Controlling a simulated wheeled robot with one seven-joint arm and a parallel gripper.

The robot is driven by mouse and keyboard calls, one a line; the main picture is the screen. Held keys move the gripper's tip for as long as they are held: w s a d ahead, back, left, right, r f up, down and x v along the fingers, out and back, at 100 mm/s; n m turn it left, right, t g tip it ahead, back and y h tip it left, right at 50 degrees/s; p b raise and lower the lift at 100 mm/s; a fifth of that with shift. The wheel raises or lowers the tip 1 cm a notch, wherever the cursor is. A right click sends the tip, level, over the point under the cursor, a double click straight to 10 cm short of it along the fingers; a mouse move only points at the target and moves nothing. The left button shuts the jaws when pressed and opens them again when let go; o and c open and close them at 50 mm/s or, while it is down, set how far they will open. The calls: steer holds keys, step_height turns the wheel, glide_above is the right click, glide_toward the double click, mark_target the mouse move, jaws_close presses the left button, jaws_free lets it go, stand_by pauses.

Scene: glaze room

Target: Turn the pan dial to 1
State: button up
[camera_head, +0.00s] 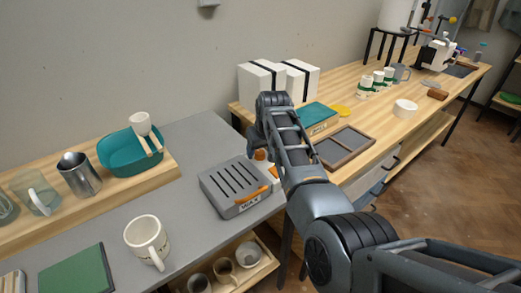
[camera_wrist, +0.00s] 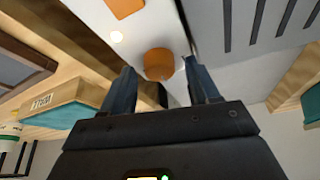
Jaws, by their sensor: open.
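An orange round dial (camera_wrist: 158,64) sits on a pale, white-looking panel in the wrist view. It appears between the fingertips of my gripper (camera_wrist: 160,72), with a gap on each side. The gripper is open and holds nothing; I cannot tell if a finger touches the dial. A small bright spot and another orange piece (camera_wrist: 125,7) show on the same panel. In the head view, a small orange part (camera_head: 260,155) shows beside my arm, which hides most of that unit and my fingers. No dial number or pointer can be read.
A grey slotted box (camera_head: 234,187) with an orange handle stands close to the dial's unit. A white mug (camera_head: 147,241) and a green book (camera_head: 77,270) are on the grey counter. Beyond my arm, a wooden tray (camera_head: 344,147) and teal box (camera_head: 313,117) lie on the wooden bench.

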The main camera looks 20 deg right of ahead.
steer(key=shift+f, duration=0.1)
steer(key=c, duration=1)
steer(key=n+y, duration=0.1)
steer(key=n, duration=0.1)
steer(key=shift+d+n, duration=0.15)
steer(key=shift+n, duration=0.25)
steer(key=n, duration=0.1)
steer(key=n+y+b, duration=0.1)
steer(key=n, duration=0.1)
steer(key=shift+w+d+f+n+g+b, duration=0.1)
steer(key=shift+w+n+g+b, duration=0.05)
steer(key=shift+n+g+b, duration=0.2)
steer(key=n+g+y+b, duration=0.1)
steer(key=n+b, duration=0.2)
steer(key=n, duration=0.1)
steer(key=shift+y, duration=0.3)
steer(key=shift+w+n+g+b, duration=0.1)
steer(key=shift+n+g+b, duration=0.25)
steer(key=shift+n+b, duration=0.35)
